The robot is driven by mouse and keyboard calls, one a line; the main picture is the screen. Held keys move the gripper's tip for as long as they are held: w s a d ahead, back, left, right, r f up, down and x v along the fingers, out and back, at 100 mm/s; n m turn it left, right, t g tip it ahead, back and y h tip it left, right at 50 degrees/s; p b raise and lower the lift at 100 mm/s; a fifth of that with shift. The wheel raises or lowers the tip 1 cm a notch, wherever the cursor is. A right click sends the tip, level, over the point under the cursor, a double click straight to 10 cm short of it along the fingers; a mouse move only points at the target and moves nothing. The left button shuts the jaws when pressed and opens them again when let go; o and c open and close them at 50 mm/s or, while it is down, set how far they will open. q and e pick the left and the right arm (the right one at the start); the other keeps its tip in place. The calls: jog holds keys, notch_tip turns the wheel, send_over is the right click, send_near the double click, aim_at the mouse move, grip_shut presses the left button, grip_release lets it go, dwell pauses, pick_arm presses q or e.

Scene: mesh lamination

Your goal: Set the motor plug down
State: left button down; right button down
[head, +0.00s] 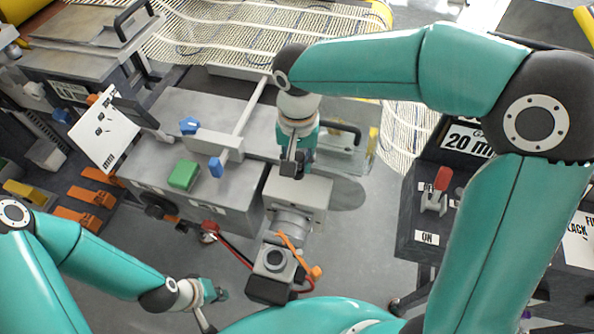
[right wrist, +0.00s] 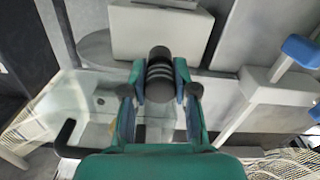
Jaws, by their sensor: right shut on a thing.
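The motor plug (right wrist: 159,72) is a dark, ribbed cylinder with a rounded end, held between the fingers of my right gripper (right wrist: 160,92) in the right wrist view. In the head view its dark body (head: 289,168) shows just under my right gripper (head: 297,158), above the far edge of a pale grey motor housing (head: 298,192). Whether the plug touches anything below is not clear. My left gripper (head: 207,300) is low at the left, away from the plug; its finger opening is too small to judge.
A grey machine bench (head: 150,190) with a green block (head: 184,175) and blue knobs (head: 189,125) stands to the left. Red and black cables (head: 235,250) run near an orange lever (head: 292,252). A dark control panel (head: 425,215) with a red switch (head: 442,180) is at right.

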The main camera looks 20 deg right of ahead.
aim_at(298, 174)
jog(key=shift+f, duration=2.2)
jog(key=shift+f, duration=0.15)
jog(key=c, duration=0.9)
grip_release()
notch_tip(298, 174, up, 12)
jog(key=shift+r, duration=0.2)
